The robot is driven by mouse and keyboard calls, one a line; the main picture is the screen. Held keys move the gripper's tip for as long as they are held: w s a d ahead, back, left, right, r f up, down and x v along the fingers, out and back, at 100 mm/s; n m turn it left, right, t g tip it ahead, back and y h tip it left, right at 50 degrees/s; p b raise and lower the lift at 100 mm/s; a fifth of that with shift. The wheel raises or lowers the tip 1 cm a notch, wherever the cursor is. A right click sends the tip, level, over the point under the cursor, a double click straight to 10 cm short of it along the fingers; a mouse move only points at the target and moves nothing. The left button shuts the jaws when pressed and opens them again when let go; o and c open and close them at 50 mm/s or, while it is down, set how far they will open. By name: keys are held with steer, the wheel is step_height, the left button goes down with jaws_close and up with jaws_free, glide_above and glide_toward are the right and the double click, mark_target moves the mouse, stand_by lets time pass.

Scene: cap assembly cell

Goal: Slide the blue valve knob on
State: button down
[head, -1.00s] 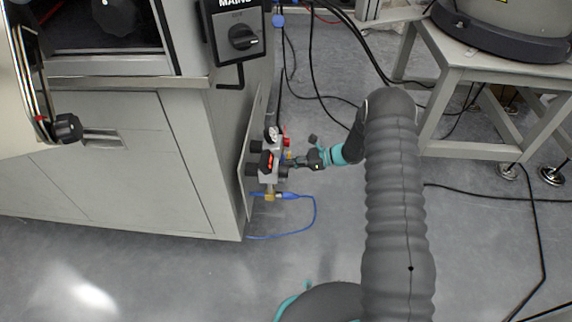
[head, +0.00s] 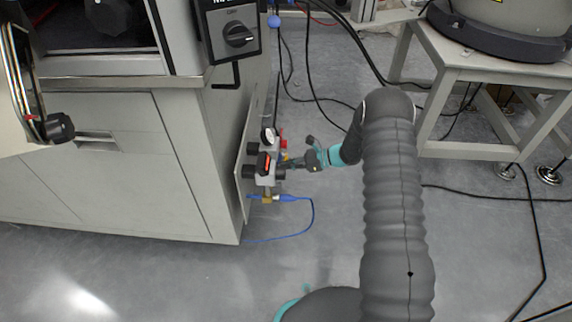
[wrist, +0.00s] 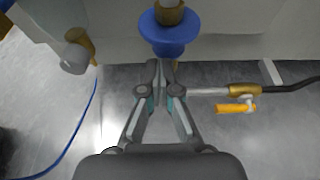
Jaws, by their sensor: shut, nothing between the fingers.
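In the wrist view, the blue knob (wrist: 168,34) is at the top centre, with a brass piece (wrist: 169,13) showing at its middle. My gripper (wrist: 160,66) is shut and empty, its fingertips just below the knob in the picture; I cannot tell whether they touch it. In the head view, my gripper (head: 284,163) is at the valve panel (head: 243,170) on the cabinet's side. I cannot make out the blue knob there, behind or among the fittings.
A round gauge (head: 267,135) and a red-marked block (head: 263,164) are close to my gripper. A blue hose (head: 313,215) loops below. The wrist view shows a yellow lever (wrist: 236,109) at right and a grey knob (wrist: 75,58) at left.

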steer(key=f+v, duration=0.1)
steer(key=v, duration=0.8)
steer(key=shift+d+f, duration=0.25)
steer(key=shift+d, duration=0.3)
steer(key=shift+s, duration=0.1)
steer(key=s+d+f+n+g+h, duration=0.25)
steer(key=s+n+h, duration=0.2)
steer(key=s, duration=0.55)
steer(key=s+d+r+n+t+h+p, duration=0.1)
steer(key=s+r+n+t+h+p, duration=0.1)
steer(key=s+r, duration=0.6)
steer(key=s+d+r+n+t+h+p, duration=0.2)
steer(key=s+r+n, duration=0.5)
steer(key=r, duration=1.5)
steer(key=s+d+r+n+t+h+p, duration=0.2)
steer(key=s+r+n+t+h+p, duration=0.1)
steer(key=s+r, duration=0.8)
step_height(320, 180, up, 4)
steer(key=n+h+p, duration=0.1)
steer(key=n+h, duration=0.1)
steer(key=shift+s+d+t+h+p, duration=0.2)
steer(key=shift+s+t+h+p, duration=0.05)
steer(key=shift+t+h+p, duration=0.1)
